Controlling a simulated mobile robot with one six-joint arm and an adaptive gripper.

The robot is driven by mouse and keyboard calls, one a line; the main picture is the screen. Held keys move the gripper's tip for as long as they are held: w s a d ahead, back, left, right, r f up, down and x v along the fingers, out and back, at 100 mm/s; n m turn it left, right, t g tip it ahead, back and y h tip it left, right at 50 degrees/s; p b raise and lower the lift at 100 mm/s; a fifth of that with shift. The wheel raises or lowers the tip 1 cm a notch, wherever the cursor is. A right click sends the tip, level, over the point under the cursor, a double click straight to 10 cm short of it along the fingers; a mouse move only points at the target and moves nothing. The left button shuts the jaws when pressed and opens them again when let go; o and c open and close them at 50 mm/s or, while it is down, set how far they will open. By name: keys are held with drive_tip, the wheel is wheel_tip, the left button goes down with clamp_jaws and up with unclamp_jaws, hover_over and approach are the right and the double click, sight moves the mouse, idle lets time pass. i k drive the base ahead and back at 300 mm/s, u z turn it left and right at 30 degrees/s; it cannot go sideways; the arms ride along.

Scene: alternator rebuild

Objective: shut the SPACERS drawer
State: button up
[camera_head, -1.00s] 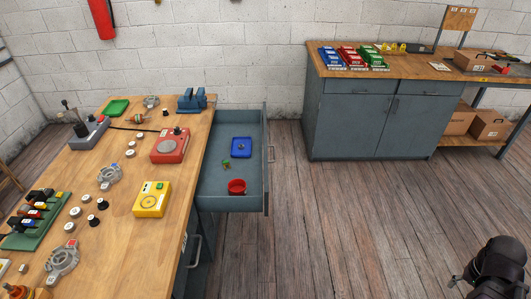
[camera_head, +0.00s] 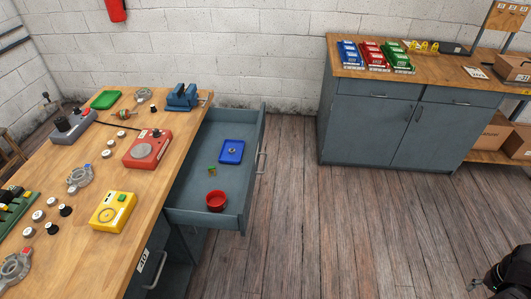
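A grey drawer (camera_head: 256,140) stands pulled far out from the right side of the wooden workbench (camera_head: 150,213). Its front faces right and carries a bar handle (camera_head: 262,161). No SPACERS label is readable on it from here. Inside lie a blue tray (camera_head: 231,151), a small green part (camera_head: 212,170) and a red bowl (camera_head: 216,201). My gripper (camera_head: 478,284) shows only partly at the bottom right corner, dark and cut off by the frame edge. It is well to the right of the drawer, apart from it. Its opening cannot be made out.
The workbench holds a yellow device (camera_head: 113,212), a red device (camera_head: 147,149) and a blue vise (camera_head: 183,97). A lower handle (camera_head: 153,270) sits below its edge. A grey cabinet (camera_head: 372,130) stands against the back wall. The wooden floor (camera_head: 330,230) between is clear.

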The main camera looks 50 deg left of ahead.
sight(185, 204)
drive_tip(key=i, duration=0.85)
drive_tip(key=u, duration=4.95)
drive_tip(key=i, duration=0.1)
drive_tip(key=z, duration=2.6)
drive_tip(key=i, duration=1)
